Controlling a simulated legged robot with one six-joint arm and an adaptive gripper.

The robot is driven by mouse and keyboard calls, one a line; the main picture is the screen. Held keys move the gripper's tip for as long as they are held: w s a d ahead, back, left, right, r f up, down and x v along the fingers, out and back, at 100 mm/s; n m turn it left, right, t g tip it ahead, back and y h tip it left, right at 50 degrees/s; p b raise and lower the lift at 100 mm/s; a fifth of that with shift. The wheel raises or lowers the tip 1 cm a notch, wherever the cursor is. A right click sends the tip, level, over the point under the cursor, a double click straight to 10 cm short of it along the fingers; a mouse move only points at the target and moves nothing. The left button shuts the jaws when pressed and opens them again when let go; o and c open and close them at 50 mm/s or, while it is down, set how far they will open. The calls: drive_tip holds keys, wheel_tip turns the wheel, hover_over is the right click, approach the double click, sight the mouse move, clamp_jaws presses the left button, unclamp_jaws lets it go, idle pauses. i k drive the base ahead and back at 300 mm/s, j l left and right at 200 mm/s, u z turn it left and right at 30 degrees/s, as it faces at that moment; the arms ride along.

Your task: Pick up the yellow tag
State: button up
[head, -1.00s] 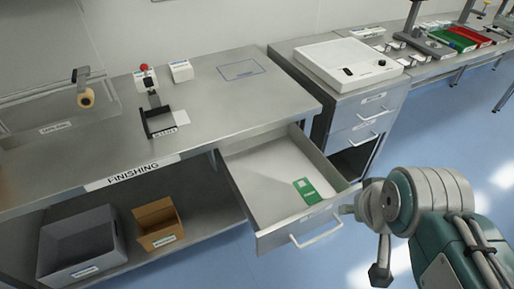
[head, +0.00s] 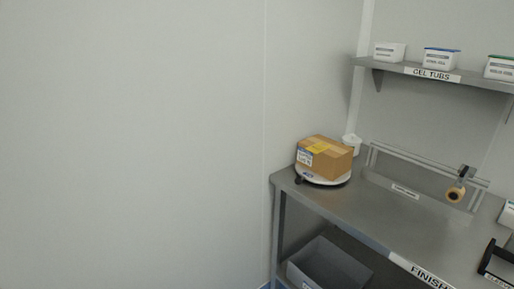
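A brown cardboard box (head: 327,160) sits on a round white stand (head: 323,181) at the left end of the steel bench. A small yellow patch (head: 318,147) lies on the box's top; I cannot tell whether it is the yellow tag. A white and blue label shows on the box's left side. My gripper is not in view.
The steel bench (head: 385,205) has a tape roll holder (head: 457,190) and a black stand (head: 496,259) to the right. A grey bin (head: 328,265) stands on the lower shelf. A wall shelf (head: 432,75) holds several white tubs. A bare wall fills the left.

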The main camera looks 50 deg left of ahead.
sight(316, 149)
drive_tip(key=j+u, duration=0.1)
drive_tip(key=u, duration=0.35)
drive_tip(key=i+u, duration=0.1)
drive_tip(key=u, duration=0.8)
drive_tip(key=k+u, duration=0.2)
drive_tip(key=i+u, duration=0.45)
drive_tip(key=u, duration=0.15)
drive_tip(key=i+j+u, duration=0.15)
drive_tip(key=i, duration=0.6)
drive_tip(key=i+z, duration=0.35)
drive_tip(key=z, duration=0.15)
drive_tip(key=i+j+z, duration=0.1)
drive_tip(key=i+z, duration=0.35)
drive_tip(key=i+j+z, duration=0.2)
drive_tip(key=z, duration=0.3)
